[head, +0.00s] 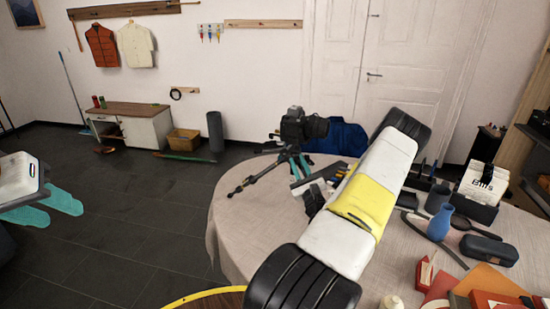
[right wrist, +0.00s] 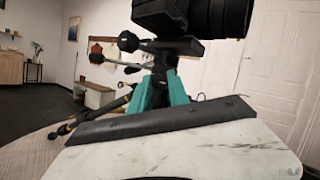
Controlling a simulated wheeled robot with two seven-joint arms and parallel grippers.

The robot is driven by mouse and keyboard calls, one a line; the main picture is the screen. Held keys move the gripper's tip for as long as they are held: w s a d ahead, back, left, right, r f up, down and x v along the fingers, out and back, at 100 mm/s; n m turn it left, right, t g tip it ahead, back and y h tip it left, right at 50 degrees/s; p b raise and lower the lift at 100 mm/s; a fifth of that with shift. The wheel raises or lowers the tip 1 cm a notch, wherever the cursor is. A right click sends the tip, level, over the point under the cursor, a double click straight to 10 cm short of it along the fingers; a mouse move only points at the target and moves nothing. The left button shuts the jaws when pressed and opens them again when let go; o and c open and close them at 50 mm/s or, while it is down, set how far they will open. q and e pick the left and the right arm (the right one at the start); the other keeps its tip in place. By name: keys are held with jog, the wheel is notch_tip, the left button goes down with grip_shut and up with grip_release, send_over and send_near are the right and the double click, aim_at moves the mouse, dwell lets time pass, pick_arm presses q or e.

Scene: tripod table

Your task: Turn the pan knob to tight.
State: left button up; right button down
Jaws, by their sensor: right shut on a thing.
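The tripod (head: 262,176) stands on the round table with a black camera (head: 302,125) on top; the camera also shows in the right wrist view (right wrist: 195,16). My right gripper (right wrist: 163,72) has its teal fingers up at the tripod head (right wrist: 168,48), just under the camera, and is shut on a small part there. That part is mostly hidden between the fingers; it appears to be the pan knob. Its tight or loose setting cannot be read. My left gripper (head: 52,206) is open and empty at the far left, away from the table.
The round table (head: 235,215) has a pale cloth. Red and orange boxes lie at the front right. The table's left part is mostly clear.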

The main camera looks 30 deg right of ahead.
jog(key=shift+m+h, duration=0.8)
jog(key=shift+m, duration=0.9)
jog(key=shift+f, duration=0.1)
jog(key=c, duration=1.3)
grip_release()
jog(key=shift+o, duration=0.2)
jog(key=v, duration=0.8)
jog(key=shift+w+a, duration=0.1)
